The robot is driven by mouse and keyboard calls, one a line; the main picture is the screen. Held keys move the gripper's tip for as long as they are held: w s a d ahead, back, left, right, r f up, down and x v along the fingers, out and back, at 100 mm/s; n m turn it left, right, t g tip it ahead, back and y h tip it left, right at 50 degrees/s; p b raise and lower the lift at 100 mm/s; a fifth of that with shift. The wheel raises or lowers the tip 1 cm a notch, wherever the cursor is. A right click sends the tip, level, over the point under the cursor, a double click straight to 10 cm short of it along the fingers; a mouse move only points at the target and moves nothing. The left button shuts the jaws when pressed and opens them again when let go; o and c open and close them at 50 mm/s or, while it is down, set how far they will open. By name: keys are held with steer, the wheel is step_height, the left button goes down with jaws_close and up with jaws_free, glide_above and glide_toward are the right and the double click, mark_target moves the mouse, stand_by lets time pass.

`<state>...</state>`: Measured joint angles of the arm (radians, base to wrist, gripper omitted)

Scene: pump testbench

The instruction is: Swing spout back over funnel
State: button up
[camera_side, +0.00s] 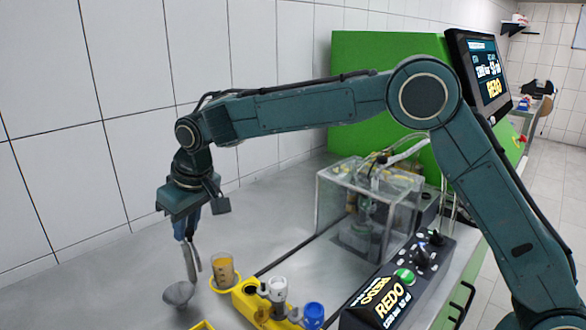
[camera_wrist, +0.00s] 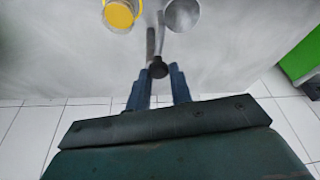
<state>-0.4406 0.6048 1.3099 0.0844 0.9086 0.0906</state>
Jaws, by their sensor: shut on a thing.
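My gripper (camera_side: 186,238) points down over the bench at the left of the side view. Its blue fingers (camera_wrist: 160,88) are shut on a slim grey metal piece (camera_side: 191,260) with a dark rounded end (camera_wrist: 158,69). A grey round bowl (camera_side: 178,293) sits at the lower end of the metal; it also shows at the top of the wrist view (camera_wrist: 182,14). I cannot tell which of these parts is the spout and which the funnel. An amber cup (camera_side: 223,268) in a yellow ring stands just right of the metal piece; it also shows in the wrist view (camera_wrist: 119,14).
A yellow rack (camera_side: 250,305) holds a white fitting (camera_side: 277,290) and a blue one (camera_side: 313,314). A clear box (camera_side: 365,205) and a black control panel (camera_side: 400,280) stand to the right. Tiled wall (camera_side: 60,150) is behind. The bench left of the bowl is clear.

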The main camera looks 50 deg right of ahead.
steer(key=shift+a, duration=0.15)
steer(key=shift+w+a, duration=0.15)
steer(key=shift+a, duration=0.35)
steer(key=shift+w+a, duration=0.1)
steer(key=shift+a, duration=0.05)
steer(key=shift+w+a, duration=0.25)
steer(key=shift+a, duration=0.1)
steer(key=shift+w+a, duration=0.2)
steer(key=shift+a, duration=0.05)
stand_by(0.7)
steer(key=o, duration=1.3)
steer(key=shift+o, duration=0.2)
steer(key=shift+r, duration=0.1)
